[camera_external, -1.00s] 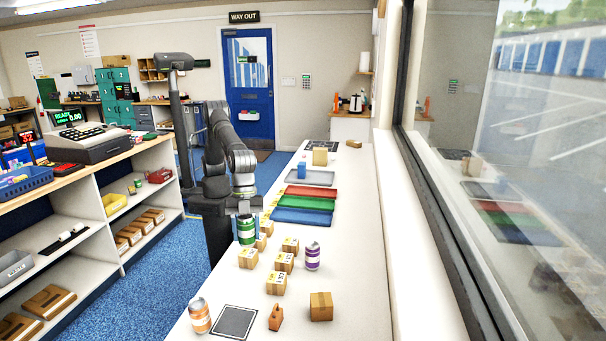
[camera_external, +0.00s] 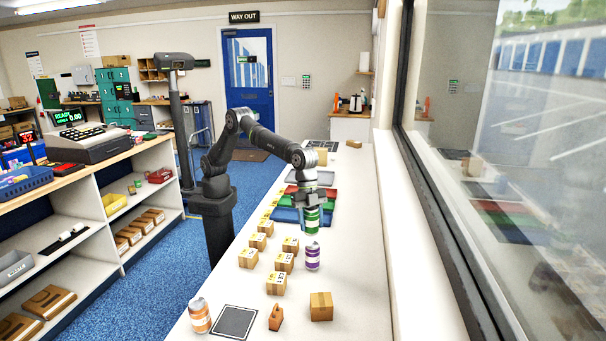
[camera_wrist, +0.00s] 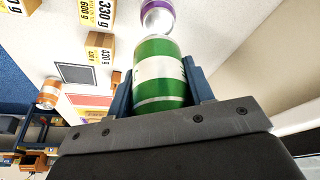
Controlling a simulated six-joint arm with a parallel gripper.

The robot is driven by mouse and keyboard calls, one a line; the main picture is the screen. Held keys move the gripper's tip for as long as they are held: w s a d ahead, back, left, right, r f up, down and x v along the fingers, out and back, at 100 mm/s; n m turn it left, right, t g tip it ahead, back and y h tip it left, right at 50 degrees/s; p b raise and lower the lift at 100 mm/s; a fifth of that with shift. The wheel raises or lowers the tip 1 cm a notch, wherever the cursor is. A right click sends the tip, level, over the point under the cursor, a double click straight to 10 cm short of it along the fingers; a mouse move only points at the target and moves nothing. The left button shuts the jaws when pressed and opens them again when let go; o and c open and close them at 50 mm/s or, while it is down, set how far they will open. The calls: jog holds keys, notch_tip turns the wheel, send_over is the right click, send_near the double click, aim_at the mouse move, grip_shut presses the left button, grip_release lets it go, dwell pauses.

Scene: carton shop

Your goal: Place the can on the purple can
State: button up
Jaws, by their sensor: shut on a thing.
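My gripper (camera_external: 311,208) is shut on a green can (camera_external: 312,221) with a white band, and its two fingers are on either side of the can in the wrist view (camera_wrist: 160,85). The purple can (camera_external: 312,257) stands upright on the white counter. In the outside view the green can is just above and behind the purple can, its lower end close to the purple can's top. In the wrist view the purple can's silver top (camera_wrist: 158,17) is just beyond the green can's end, partly hidden by it. I cannot tell whether they touch.
Several small cartons (camera_external: 276,283) stand left of the purple can. An orange can (camera_external: 200,315), a dark square mat (camera_external: 234,321), a brown carton (camera_external: 321,306) and a wooden piece (camera_external: 276,317) are at the near end. Coloured trays (camera_external: 285,214) lie behind. The window wall bounds the right.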

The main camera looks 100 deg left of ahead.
aim_at(313, 232)
jog(key=shift+w+a+f, duration=0.2)
jog(key=shift+w+f, duration=0.1)
jog(key=shift+f, duration=1.9)
jog(key=shift+f, duration=0.1)
jog(key=o, duration=0.9)
jog(key=v, duration=1.2)
